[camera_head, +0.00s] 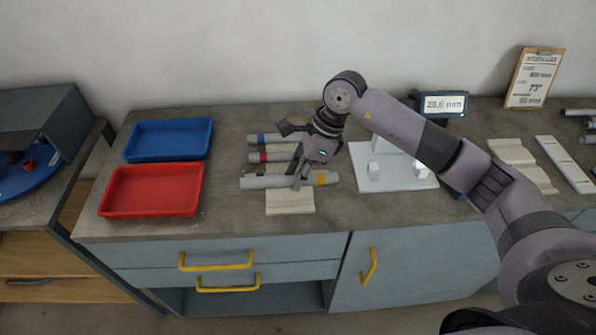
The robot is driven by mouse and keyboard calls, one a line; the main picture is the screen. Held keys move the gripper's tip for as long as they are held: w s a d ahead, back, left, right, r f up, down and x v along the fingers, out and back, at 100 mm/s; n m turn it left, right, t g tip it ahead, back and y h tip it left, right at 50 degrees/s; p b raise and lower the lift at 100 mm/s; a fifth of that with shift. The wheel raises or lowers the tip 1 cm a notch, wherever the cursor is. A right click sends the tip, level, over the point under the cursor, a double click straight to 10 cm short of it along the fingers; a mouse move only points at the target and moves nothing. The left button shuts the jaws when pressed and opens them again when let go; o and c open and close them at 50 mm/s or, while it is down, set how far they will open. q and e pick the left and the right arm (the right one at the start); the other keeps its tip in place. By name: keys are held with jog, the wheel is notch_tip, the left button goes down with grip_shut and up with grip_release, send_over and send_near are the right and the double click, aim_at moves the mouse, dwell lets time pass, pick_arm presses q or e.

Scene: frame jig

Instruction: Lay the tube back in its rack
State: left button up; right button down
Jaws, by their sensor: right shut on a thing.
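A grey tube with a yellow band (262,182) lies level across the front part of a cream rack (290,203). My right gripper (300,178) reaches down from above and is shut on this tube near its middle, left of the yellow band. I cannot tell whether the tube touches the rack or hangs just above it. Behind it, a grey tube with a red band (280,157) and one with a blue band (275,139) lie parallel to it, their right parts hidden by my gripper. My left gripper is not in view.
A red tray (150,208) and a blue tray (167,157) stand to the left. A white plate with blocks (398,182) and a display reading in mm (445,104) are to the right. More cream racks (525,182) lie farther right. The bench front edge is close.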

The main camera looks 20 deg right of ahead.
aim_at(293, 205)
notch_tip(293, 205, down, 2)
jog(key=shift+b, duration=0.4)
notch_tip(293, 205, down, 4)
jog(key=b, duration=0.2)
jog(key=shift+f+b, duration=0.15)
jog(key=shift+b, duration=0.25)
jog(key=shift+f+b, duration=0.4)
jog(key=shift+f, duration=0.05)
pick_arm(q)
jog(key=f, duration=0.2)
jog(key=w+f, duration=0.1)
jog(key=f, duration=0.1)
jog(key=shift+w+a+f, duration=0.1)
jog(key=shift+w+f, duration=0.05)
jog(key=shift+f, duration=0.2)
pick_arm(e)
jog(key=shift+s, duration=0.15)
jog(key=shift+f, duration=0.15)
jog(key=c, duration=1.5)
grip_release()
jog(key=shift+s, duration=0.15)
jog(key=shift+o, duration=1)
jog(key=shift+w+f, duration=0.1)
jog(key=shift+w, duration=0.1)
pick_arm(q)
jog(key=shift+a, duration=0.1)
